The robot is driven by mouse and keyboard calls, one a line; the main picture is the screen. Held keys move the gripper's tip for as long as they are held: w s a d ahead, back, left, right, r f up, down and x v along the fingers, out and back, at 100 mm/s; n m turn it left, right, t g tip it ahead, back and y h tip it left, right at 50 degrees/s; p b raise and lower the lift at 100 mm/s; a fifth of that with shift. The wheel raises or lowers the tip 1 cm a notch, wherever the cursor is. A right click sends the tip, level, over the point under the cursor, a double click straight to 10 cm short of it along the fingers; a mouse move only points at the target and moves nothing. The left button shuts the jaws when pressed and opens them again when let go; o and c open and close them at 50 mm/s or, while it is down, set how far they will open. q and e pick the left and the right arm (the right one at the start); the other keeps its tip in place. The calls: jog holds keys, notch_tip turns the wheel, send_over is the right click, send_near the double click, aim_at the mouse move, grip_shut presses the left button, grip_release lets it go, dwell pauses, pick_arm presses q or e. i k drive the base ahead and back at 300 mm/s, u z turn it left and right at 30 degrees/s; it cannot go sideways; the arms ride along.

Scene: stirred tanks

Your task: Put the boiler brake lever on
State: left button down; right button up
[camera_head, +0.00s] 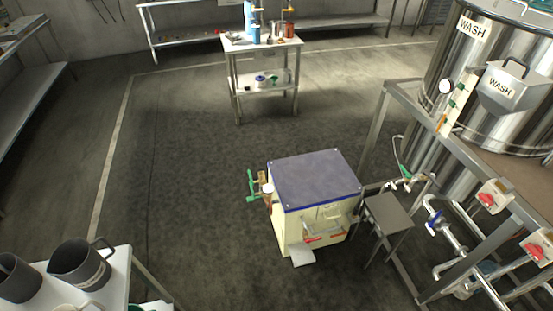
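A cream box-shaped unit with a dark blue-violet top (316,178), likely the boiler, stands on the floor right of centre. Its front has a handle bar with red parts (322,237), and a pale flat plate (303,256) juts out low at its front left corner. Green handles (252,186) and a small gauge (268,188) sit on its left side. I cannot tell which part is the brake lever or how it is set. Neither of my grippers is in view.
A steel frame (378,125) with a large WASH tank (475,75), pipes and red switches stands at right. A small grey stand (388,213) is close beside the unit. A table with dark jugs (80,264) is at lower left, a small trolley (262,44) behind. The floor left of the unit is clear.

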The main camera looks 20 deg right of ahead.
aim_at(344, 233)
jog(key=u, duration=1.65)
jog(key=k, duration=1.3)
jog(key=z, duration=1.5)
jog(key=i, duration=0.5)
